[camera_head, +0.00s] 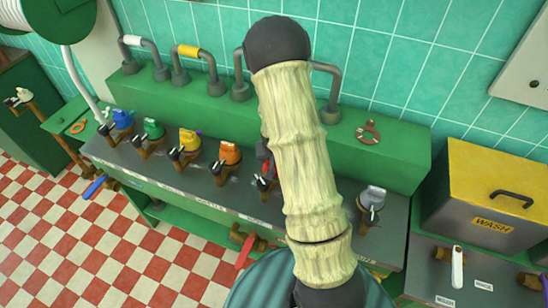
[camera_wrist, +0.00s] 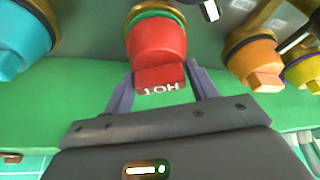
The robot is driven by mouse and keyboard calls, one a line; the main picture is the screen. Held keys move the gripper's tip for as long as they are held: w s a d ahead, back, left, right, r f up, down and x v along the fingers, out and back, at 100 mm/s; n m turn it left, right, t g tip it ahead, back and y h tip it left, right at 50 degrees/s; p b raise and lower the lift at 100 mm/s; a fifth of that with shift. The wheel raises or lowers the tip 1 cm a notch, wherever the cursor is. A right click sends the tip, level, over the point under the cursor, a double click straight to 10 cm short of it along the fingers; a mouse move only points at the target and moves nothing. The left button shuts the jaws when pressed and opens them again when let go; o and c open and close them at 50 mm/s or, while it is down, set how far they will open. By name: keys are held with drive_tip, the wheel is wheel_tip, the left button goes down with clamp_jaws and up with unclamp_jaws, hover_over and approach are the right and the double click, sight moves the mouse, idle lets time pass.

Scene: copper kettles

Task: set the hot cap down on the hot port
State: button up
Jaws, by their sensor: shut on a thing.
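My gripper (camera_wrist: 160,70) is shut on the red hot cap (camera_wrist: 157,42) in the wrist view, one finger on each side of its block, which bears the word HOT. A green ring (camera_wrist: 150,17) and a brass collar (camera_wrist: 141,10) show just beyond the cap, in line with it. I take the collar to be the hot port. I cannot tell whether the cap is fully seated on it or slightly apart.
An orange cap (camera_wrist: 262,70) and a yellow cap (camera_wrist: 303,70) stand to the right in the wrist view, a teal cap (camera_wrist: 20,38) to the left. In the head view, a grey cap (camera_head: 373,196) stands right of my arm. Grey pipes (camera_head: 202,68) rise behind.

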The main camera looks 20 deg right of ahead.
drive_tip(key=shift+f, duration=0.35)
drive_tip(key=o, duration=1)
drive_tip(key=shift+r, duration=0.1)
drive_tip(key=b+v, duration=0.1)
drive_tip(key=v, duration=1.6)
drive_tip(key=shift+r+b, duration=0.2)
drive_tip(key=shift+b, duration=0.15)
drive_tip(key=s+a+n, duration=0.1)
drive_tip(key=s+a, duration=0.1)
drive_tip(key=s, duration=0.1)
drive_tip(key=s+a+n+g+y, duration=0.1)
drive_tip(key=s+a, duration=0.2)
drive_tip(key=s, duration=0.1)
drive_tip(key=s+a+n, duration=0.2)
drive_tip(key=s+a, duration=0.1)
drive_tip(key=shift+s+a+g+y, duration=0.1)
drive_tip(key=shift+s+g+y, duration=0.2)
drive_tip(key=shift+s+g, duration=0.1)
